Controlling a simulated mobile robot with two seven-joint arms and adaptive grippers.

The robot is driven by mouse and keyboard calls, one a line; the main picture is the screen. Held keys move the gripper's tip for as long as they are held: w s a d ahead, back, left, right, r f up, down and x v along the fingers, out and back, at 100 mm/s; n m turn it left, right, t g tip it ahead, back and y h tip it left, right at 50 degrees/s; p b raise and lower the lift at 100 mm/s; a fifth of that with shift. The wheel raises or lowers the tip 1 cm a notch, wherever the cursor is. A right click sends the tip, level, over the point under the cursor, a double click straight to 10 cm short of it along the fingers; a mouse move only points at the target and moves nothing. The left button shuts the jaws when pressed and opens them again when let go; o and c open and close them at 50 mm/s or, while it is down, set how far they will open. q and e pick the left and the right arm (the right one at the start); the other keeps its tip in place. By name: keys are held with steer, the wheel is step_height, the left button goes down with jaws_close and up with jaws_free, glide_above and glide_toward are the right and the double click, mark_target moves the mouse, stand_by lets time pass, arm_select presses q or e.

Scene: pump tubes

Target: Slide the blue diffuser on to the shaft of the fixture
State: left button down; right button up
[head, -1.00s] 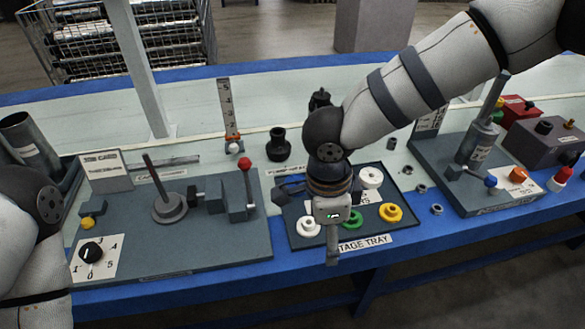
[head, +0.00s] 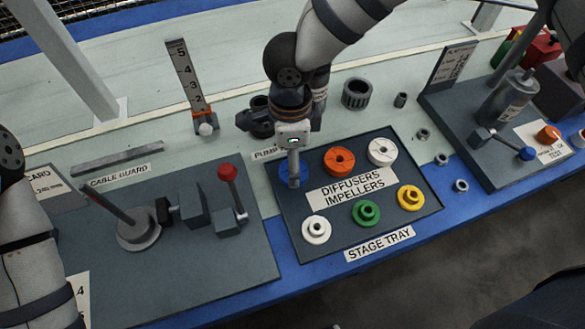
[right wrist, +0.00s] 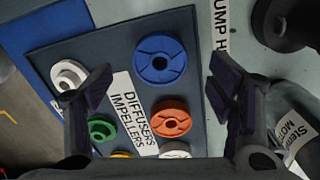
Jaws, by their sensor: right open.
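The blue diffuser (head: 304,171) lies in the back left corner of the stage tray (head: 290,235). In the head view my right gripper (head: 293,184) hangs over it and hides most of it. The right wrist view shows the whole blue diffuser (right wrist: 160,60), a disc with a centre hole, between and ahead of the open, empty fingers (right wrist: 158,88). The fixture's shaft (head: 108,207) rises from a round grey base (head: 138,232) on the plate left of the tray; nothing is on it. My left arm shows at the left edge, its gripper out of view.
The tray also holds an orange disc (head: 339,161), a white disc (head: 382,152), and white (head: 316,229), green (head: 366,213) and yellow (head: 411,198) impellers. A red-knobbed lever (head: 228,173) stands between shaft and tray. A numbered gauge (head: 187,80) stands behind.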

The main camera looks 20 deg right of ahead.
mark_target(283, 169)
steer(key=f, duration=0.4)
steer(key=shift+d+f, duration=0.15)
steer(key=shift+d, duration=0.15)
steer(key=c, duration=1.2)
